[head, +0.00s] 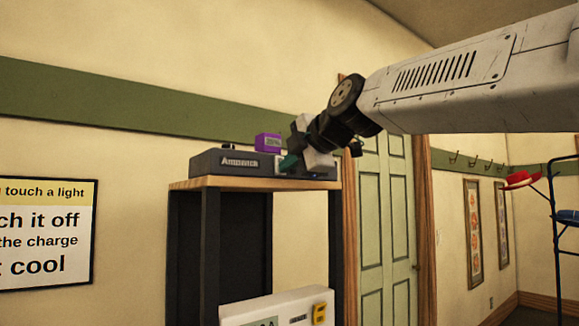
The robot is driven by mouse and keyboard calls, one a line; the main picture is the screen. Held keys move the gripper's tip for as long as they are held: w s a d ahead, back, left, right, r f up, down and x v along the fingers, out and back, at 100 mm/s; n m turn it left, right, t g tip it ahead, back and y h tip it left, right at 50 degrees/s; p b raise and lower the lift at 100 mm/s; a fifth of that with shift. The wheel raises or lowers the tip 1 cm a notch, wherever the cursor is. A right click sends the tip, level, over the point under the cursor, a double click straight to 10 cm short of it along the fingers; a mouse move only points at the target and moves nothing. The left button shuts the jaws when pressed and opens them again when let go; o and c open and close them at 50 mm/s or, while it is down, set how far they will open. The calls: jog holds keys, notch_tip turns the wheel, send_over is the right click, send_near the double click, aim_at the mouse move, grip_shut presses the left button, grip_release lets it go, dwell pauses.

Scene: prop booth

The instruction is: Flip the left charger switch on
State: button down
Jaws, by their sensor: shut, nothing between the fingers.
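A dark grey charger unit (222,162) with a light label on its front lies on the wooden top of a black-legged stand. A small dark knob or switch (200,147) shows on top of its left part; which way it is set is too small to tell. A purple block (268,142) stands at the back of the unit, left of my gripper. My gripper and wrist hide much of the unit's right part.
The stand's wooden top (200,184) has a narrow bare front edge. A white box (285,308) with a yellow part sits below it. A green door (385,220) is behind, and a rack with a red item (522,180) is at right.

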jog(key=shift+s+r, duration=0.1)
jog(key=shift+r, duration=0.45)
jog(key=f+v, duration=0.1)
jog(key=v, duration=1.2)
jog(key=shift+s+d, duration=0.3)
jog(key=shift+s, duration=0.05)
jog(key=shift+s+f, duration=0.2)
jog(key=shift+f, duration=0.25)
jog(key=x, duration=1.4)
jog(key=shift+r, duration=0.15)
